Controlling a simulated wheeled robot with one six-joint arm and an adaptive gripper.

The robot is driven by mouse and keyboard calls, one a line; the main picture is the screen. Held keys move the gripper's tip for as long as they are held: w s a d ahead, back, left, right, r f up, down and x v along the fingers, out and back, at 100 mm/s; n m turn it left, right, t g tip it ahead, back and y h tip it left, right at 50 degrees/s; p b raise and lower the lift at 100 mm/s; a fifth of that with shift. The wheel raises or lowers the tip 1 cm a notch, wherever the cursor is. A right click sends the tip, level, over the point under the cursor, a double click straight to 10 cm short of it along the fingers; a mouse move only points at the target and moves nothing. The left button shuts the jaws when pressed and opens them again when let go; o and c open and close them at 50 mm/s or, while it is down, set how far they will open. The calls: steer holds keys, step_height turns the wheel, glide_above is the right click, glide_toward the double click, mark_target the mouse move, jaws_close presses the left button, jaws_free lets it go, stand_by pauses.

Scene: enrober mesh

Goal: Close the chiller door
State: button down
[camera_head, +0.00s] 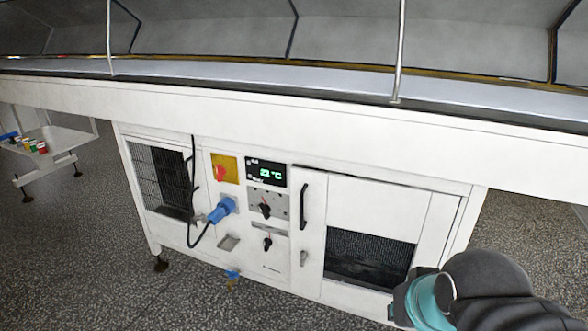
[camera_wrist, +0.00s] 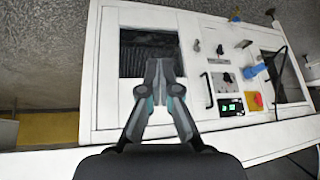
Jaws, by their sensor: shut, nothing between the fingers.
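The chiller door (camera_head: 384,207) is the white panel on the right part of the cabinet front, with a dark grille window in its lower half. Its black vertical handle (camera_head: 304,206) is at its left side, above a small latch (camera_head: 303,258). A dark line runs along the door's top left edge; I cannot tell whether the door stands slightly ajar. The door also shows, turned over, in the wrist view (camera_wrist: 186,28), with the handle (camera_wrist: 207,90) right of my gripper. My gripper (camera_wrist: 159,68) is shut and empty, in front of the dark window. Its teal part shows at the lower right of the head view.
Left of the door are a temperature display (camera_head: 266,172), black knobs, a yellow panel with a red switch (camera_head: 222,171) and a blue plug (camera_head: 222,209) with a black cable. A long conveyor (camera_head: 240,105) overhangs the cabinet. A side table (camera_head: 58,140) stands far left. Speckled floor is clear in front.

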steer(key=w+a+r+m+t+y+b, duration=0.2)
steer(key=w+a+r+m+t+b, duration=0.15)
steer(key=w+a+m, duration=0.65)
steer(key=w+a+r+m+t+y+b, duration=0.2)
steer(key=w+a+r+m+t, duration=0.25)
steer(key=w+a+m, duration=0.55)
steer(key=m+t+h+b, duration=0.35)
steer(key=m+h, duration=0.65)
steer(key=m, duration=0.8)
glide_toward(297, 172)
steer(key=p+x, duration=0.1)
steer(key=x, duration=0.6)
steer(key=shift+w+r, duration=0.1)
steer(key=shift+r, duration=0.05)
steer(key=shift+d+m+g, duration=0.1)
steer(key=shift+m+g, duration=0.15)
steer(key=shift+m, duration=0.05)
